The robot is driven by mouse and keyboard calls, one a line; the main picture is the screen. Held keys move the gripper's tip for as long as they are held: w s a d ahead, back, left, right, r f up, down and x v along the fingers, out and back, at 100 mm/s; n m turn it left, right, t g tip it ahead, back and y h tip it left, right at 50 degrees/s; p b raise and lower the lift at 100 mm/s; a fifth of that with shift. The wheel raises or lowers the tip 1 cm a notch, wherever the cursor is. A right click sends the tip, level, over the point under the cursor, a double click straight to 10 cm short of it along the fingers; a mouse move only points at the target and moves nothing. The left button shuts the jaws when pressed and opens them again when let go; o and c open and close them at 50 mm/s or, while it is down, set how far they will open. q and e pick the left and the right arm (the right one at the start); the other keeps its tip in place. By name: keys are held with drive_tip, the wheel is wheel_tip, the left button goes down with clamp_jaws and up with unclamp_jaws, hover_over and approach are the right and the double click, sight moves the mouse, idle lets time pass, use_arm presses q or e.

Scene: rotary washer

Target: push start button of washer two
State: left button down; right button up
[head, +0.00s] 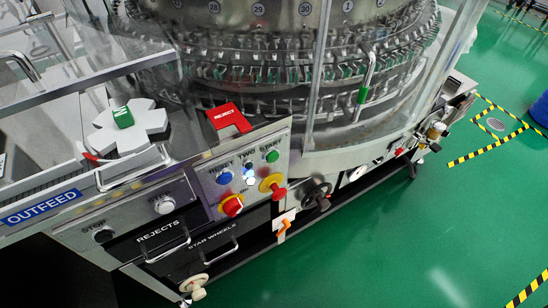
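The rotary washer (285,70) fills the upper middle, with numbered positions and rows of metal grippers behind clear guards. On its tilted grey control panel (208,187) a green button (272,156) sits at the upper right, with a small label above it that seems to read START. A blue button (225,178) is to its left, and a bright white lit spot (250,178) lies between them. Neither of my grippers is in view, and nothing touches the green button.
Red knobs on yellow bases (232,206) and (272,187) sit below the buttons. Drawers marked REJECTS (157,238) and STAR WHEELS are below. Green floor (400,240) is open at right, with yellow-black tape.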

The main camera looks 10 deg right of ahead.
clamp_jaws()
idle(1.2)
